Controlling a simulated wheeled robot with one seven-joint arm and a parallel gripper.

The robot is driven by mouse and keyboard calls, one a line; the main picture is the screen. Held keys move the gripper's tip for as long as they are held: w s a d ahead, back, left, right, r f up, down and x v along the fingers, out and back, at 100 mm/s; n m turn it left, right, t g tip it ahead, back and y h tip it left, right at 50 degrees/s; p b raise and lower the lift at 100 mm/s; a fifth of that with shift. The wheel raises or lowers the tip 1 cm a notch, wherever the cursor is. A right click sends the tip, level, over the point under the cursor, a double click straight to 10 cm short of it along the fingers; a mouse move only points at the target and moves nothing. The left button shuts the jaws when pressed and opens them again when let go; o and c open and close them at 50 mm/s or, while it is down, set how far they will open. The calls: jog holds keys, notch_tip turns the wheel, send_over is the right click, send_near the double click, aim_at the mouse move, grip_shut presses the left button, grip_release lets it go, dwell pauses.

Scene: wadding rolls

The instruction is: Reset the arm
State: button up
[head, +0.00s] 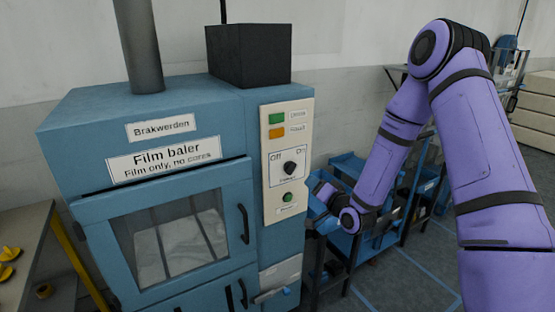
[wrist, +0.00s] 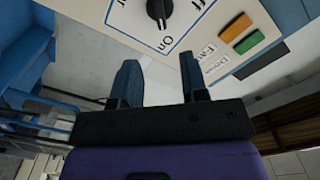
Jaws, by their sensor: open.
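My purple arm (head: 485,160) reaches down from the upper right. My gripper (head: 322,192) is beside the right edge of the baler's control panel (head: 287,150), apart from the knob (head: 290,168). In the wrist view my gripper's two dark fingers (wrist: 160,78) stand apart with nothing between them. There the panel (wrist: 205,55) shows turned over, and its black knob (wrist: 158,12) appears to point toward "On".
The blue film baler (head: 70,125) stands at left, its windowed door shut over pale material. A black box (head: 250,55) and a grey pipe (head: 138,45) are on top. Blue trolleys (head: 348,165) stand behind my gripper. A bench (head: 22,235) is at far left.

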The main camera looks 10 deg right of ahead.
jog(key=s+d+r+n+g+h, duration=0.1)
jog(key=s+r+n+g+h, duration=0.3)
jog(key=r, duration=0.6)
jog(key=s+d+r+n+g+h, duration=0.1)
jog(key=s+d+r+g, duration=0.15)
jog(key=s+r, duration=0.5)
jog(key=s+r+g, duration=0.2)
jog(key=s+r, duration=0.3)
jog(key=s, duration=0.8)
jog(key=s+r+g, duration=0.3)
jog(key=s+r, duration=0.1)
jog(key=s, duration=0.9)
jog(key=shift+a+r+n+h, duration=0.3)
jog(key=shift+r, duration=0.05)
jog(key=shift+g, duration=0.25)
